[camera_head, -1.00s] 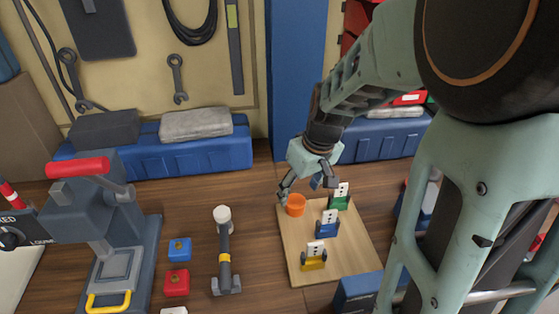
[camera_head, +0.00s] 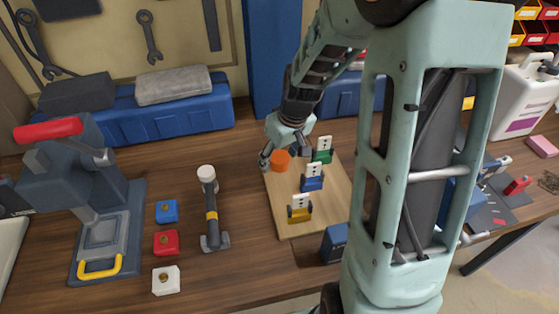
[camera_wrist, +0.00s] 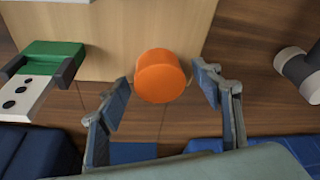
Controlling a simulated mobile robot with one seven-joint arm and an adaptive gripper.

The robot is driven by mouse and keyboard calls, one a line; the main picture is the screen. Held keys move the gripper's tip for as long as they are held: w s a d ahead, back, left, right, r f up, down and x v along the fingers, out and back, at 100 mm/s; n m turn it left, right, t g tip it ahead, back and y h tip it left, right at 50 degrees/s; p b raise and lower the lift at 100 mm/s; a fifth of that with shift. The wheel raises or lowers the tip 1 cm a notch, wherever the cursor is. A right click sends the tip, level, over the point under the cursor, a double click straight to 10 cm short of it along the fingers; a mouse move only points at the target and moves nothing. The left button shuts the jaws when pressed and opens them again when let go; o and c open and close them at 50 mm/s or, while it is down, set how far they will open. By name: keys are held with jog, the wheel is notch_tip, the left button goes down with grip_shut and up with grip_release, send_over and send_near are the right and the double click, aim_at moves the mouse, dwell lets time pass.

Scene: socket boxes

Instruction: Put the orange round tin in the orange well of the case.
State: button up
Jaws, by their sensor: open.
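The orange round tin (camera_head: 280,161) stands on the far left part of a light wooden board (camera_head: 289,228). My gripper (camera_head: 284,158) is open, just above and around the tin. In the wrist view the tin (camera_wrist: 161,78) lies between the two spread fingers of my gripper (camera_wrist: 163,82), with a gap on each side. The tin is free and not held. I cannot make out a case with an orange well; part of the right side is hidden by my arm.
Green (camera_head: 322,152), blue (camera_head: 312,180) and yellow (camera_head: 299,210) holders with white plates stand on the board close to the tin. A hammer (camera_head: 211,210) lies left of the board. Blue (camera_head: 166,212), red (camera_head: 166,243) and white (camera_head: 165,280) blocks stand further left.

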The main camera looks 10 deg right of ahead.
jog(key=c, duration=1.4)
jog(key=shift+r, duration=0.15)
